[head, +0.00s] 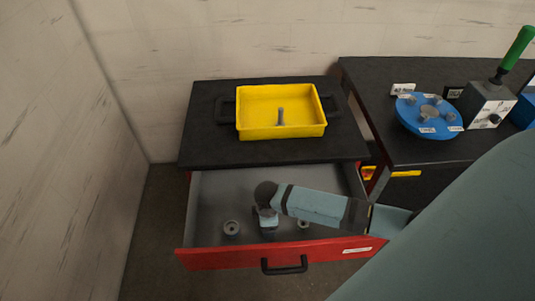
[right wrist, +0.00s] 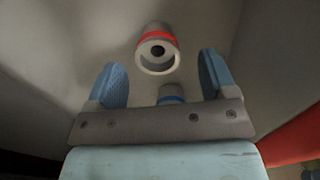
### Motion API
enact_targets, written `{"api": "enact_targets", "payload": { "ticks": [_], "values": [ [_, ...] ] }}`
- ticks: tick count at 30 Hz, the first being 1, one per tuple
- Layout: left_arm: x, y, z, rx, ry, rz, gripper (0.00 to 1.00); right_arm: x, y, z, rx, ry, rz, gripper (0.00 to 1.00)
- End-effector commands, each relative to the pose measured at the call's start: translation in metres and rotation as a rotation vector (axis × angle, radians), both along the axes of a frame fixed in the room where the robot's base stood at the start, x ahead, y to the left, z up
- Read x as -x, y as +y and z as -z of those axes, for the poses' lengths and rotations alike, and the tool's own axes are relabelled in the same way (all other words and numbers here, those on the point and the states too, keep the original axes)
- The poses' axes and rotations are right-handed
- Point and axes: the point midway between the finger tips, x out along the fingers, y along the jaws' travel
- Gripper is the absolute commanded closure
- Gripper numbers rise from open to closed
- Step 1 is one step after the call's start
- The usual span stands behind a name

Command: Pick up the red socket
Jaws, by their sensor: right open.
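The red socket (right wrist: 158,50) is a grey metal socket with a red band and a dark round hole. In the right wrist view it lies beyond my right gripper (right wrist: 160,66), between the lines of its two blue fingers and not held. My right gripper also shows in the head view (head: 267,225), reaching down into the open drawer; its fingers are open. A blue-banded socket (right wrist: 171,94) is partly hidden behind the gripper's palm. In the head view the bands on the sockets are too small to tell apart. My left gripper is not in view.
The red-fronted drawer (head: 220,260) is pulled out, its walls close around the gripper. Grey sockets lie at its left (head: 231,229) and right (head: 303,224). A yellow tray (head: 245,132) with an upright bolt stands on the cabinet top. A blue disc (head: 410,122) sits on the right table.

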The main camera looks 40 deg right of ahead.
Motion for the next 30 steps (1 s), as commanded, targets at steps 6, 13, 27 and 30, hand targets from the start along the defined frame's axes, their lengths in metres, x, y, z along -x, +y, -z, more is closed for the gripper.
{"api": "enact_targets", "payload": {
  "ticks": [6, 13, 27, 30],
  "values": [
    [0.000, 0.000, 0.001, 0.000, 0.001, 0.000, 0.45, -0.002, -0.001, 0.030, 0.001, 0.001, 0.001, 0.22],
    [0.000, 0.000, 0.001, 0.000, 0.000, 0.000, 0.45, -0.002, -0.001, 0.035, 0.001, -0.001, 0.000, 0.22],
    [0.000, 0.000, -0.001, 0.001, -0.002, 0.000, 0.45, -0.002, -0.001, 0.034, 0.001, -0.002, 0.000, 0.80],
    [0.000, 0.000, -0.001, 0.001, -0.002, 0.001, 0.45, -0.002, -0.001, 0.034, 0.001, -0.002, 0.000, 0.80]
  ]
}}
